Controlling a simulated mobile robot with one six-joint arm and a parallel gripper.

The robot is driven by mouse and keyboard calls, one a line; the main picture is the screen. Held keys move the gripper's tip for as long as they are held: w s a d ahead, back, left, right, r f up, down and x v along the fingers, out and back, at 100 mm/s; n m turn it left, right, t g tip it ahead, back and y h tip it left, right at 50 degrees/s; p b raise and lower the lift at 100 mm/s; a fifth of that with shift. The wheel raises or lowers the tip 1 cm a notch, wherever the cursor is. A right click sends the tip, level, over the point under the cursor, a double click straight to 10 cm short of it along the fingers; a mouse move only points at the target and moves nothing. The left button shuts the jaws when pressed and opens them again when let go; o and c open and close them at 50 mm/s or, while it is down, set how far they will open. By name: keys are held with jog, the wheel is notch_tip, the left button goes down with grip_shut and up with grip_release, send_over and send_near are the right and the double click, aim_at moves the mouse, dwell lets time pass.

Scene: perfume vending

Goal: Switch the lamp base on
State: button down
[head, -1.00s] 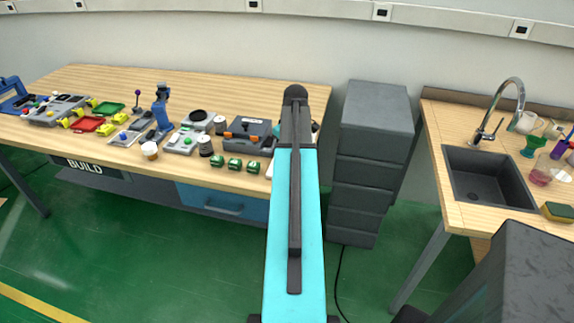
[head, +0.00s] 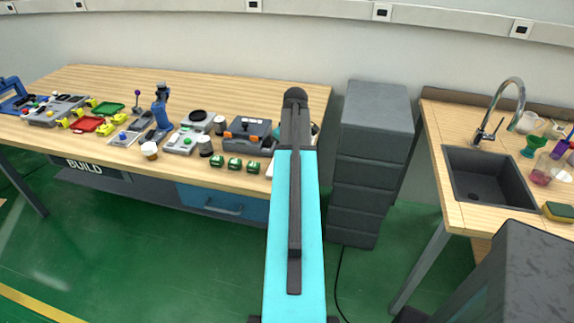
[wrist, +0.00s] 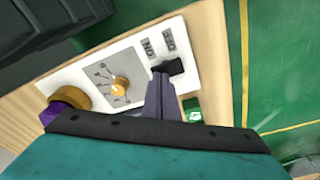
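The lamp base (wrist: 82,71) shows in the wrist view as a white panel with a grey dial plate, an orange knob (wrist: 120,85), and ON and OFF labels. A black switch (wrist: 172,67) sits beside the labels. A round brownish-gold part (wrist: 70,93) stands at the panel's left end. My gripper (wrist: 163,78) appears shut and empty, its fingers together as one narrow wedge. Its tip is at the black switch, overlapping it in view; I cannot tell if they touch. In the head view my arm hides most of the lamp base and the gripper.
The wooden workbench (head: 215,88) carries a dark grey case (head: 247,133), several green-labelled items (head: 234,164) and other tools left of my arm. A grey drawer stack (head: 372,145) stands right of the bench. A sink (head: 488,180) is further right. Green floor lies in front.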

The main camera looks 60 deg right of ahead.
jog(key=shift+f, duration=0.15)
notch_tip(320, 180, up, 7)
jog(key=p, duration=0.4)
dwell(1.0)
jog(key=shift+s, duration=0.1)
dwell(0.5)
